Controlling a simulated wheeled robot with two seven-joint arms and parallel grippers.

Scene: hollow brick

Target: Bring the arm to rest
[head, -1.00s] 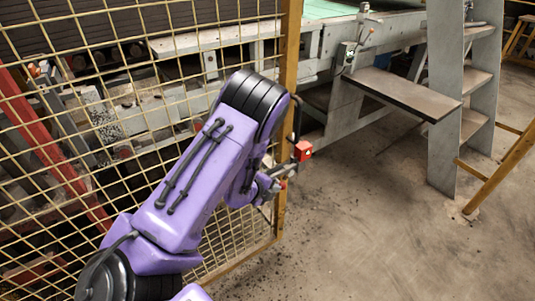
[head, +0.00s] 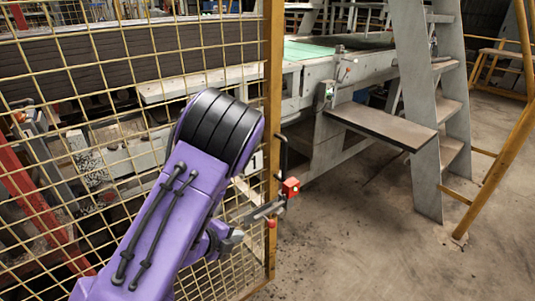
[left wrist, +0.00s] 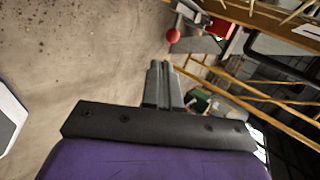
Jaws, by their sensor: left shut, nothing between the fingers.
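My left arm comes in from the left in the head view, purple with black joints. My left gripper (head: 236,239) is below and left of the red latch box (head: 291,187) on the yellow gate post. In the left wrist view its grey fingers (left wrist: 163,82) are together, with nothing between them. A red ball knob (left wrist: 173,35) and the red box (left wrist: 219,36) show beyond the fingertips, apart from them. The arm hides part of the mesh fence. My right gripper is not in view.
The yellow mesh fence (head: 119,75) stands close in front of the arm, ending at a yellow post (head: 273,100). A grey step ladder (head: 413,105) and a metal shelf (head: 381,125) stand to the right. The concrete floor (head: 360,250) at the lower right is clear.

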